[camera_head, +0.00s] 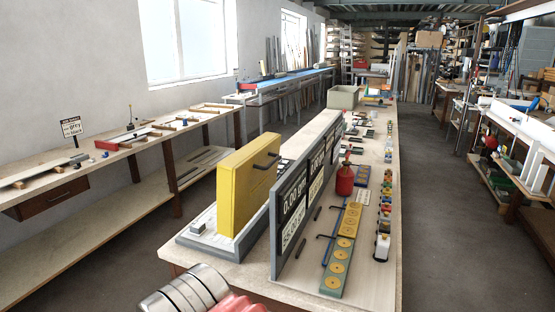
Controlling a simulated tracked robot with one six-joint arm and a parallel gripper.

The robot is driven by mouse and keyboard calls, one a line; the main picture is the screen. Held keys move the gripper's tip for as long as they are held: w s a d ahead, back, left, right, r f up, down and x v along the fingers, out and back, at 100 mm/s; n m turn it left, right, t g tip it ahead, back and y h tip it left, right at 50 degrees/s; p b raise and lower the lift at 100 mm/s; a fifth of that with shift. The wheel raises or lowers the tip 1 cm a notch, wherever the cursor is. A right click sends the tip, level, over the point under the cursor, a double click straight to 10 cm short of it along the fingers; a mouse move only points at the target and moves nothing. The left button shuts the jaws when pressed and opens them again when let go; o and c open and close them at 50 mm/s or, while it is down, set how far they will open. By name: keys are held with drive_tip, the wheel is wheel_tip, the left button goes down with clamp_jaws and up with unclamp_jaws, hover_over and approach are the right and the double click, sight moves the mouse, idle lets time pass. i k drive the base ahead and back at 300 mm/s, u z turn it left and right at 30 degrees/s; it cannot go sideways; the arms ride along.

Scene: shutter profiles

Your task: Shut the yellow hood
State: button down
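The yellow hood (240,188) stands upright, raised on edge, on a low grey base (197,238) at the near left of the long middle bench. A dark bar handle (268,160) sits on its right-facing side near the top. A silver ringed cylinder and a red part at the bottom edge look like parts of my arm, short of the bench's near end. My gripper's fingers do not show.
A tall grey sign board (290,213) stands close to the right of the hood. Beyond it are a red bottle (345,181) and a strip with yellow discs (341,254). A side bench (60,172) runs along the left wall. Floor is free on the right.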

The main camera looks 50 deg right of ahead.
sight(245, 178)
drive_tip(key=u, duration=0.05)
drive_tip(key=k, duration=1.1)
drive_tip(key=z, duration=0.35)
drive_tip(key=i, duration=1)
drive_tip(key=z, duration=0.05)
